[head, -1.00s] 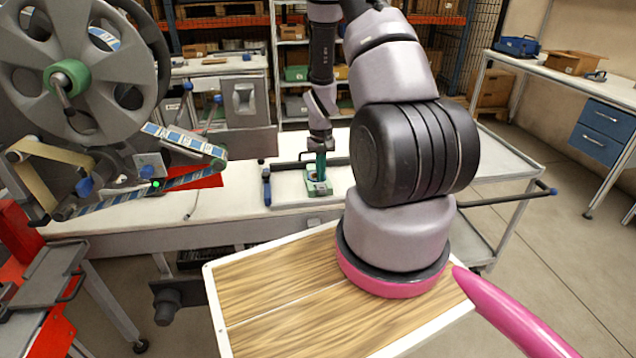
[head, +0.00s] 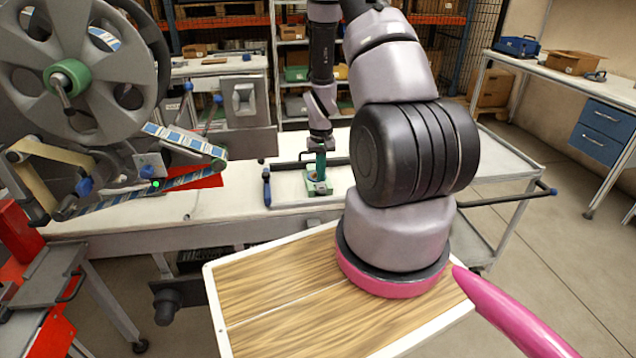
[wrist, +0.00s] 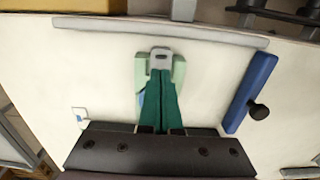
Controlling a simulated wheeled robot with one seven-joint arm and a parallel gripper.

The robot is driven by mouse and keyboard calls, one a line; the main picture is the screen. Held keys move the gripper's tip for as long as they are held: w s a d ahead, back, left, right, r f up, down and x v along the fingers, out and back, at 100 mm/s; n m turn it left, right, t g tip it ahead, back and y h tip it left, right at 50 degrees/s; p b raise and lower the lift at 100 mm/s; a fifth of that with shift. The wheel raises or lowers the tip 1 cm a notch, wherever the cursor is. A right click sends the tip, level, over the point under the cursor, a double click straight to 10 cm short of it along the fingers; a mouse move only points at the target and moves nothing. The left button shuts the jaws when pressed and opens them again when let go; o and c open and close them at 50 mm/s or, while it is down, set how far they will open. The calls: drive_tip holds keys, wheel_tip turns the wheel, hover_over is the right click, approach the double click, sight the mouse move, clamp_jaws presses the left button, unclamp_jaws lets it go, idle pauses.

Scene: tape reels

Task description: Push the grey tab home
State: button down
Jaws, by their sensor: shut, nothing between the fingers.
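The grey tab (wrist: 160,59) is a small plate with a slot in it. It sits at the head of a pale green holder (wrist: 180,70) on the white bench top. The holder also shows in the head view (head: 312,182), under my gripper. My gripper (wrist: 161,76) has dark green fingers, shut together and empty. In the wrist view the fingertips lie right at the near edge of the tab, and I cannot tell whether they touch it. The fingers cover the lower middle of the holder. In the head view my gripper (head: 321,178) points down at the holder.
A blue bar with a black knob (wrist: 250,92) lies beside the holder. In the head view a large grey reel (head: 95,75) and a striped tape path (head: 185,140) stand to the left.

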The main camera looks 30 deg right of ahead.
drive_tip(key=shift+f, duration=0.95)
idle(1.1)
drive_tip(key=shift+r, duration=3.55)
drive_tip(key=s+a+r+t, duration=0.2)
drive_tip(key=a+r, duration=0.2)
drive_tip(key=r, duration=0.9)
drive_tip(key=s+a+r+t, duration=0.2)
drive_tip(key=a+r, duration=0.1)
drive_tip(key=r, duration=1.1)
drive_tip(key=s+a+r+m+t+y, duration=0.1)
drive_tip(key=s+a+r, duration=0.5)
drive_tip(key=s+r, duration=0.7)
drive_tip(key=s+t+y, duration=0.1)
drive_tip(key=s+t, duration=0.1)
drive_tip(key=shift+s+a+r, duration=0.2)
drive_tip(key=shift+s+r, duration=0.05)
drive_tip(key=shift+s, duration=0.1)
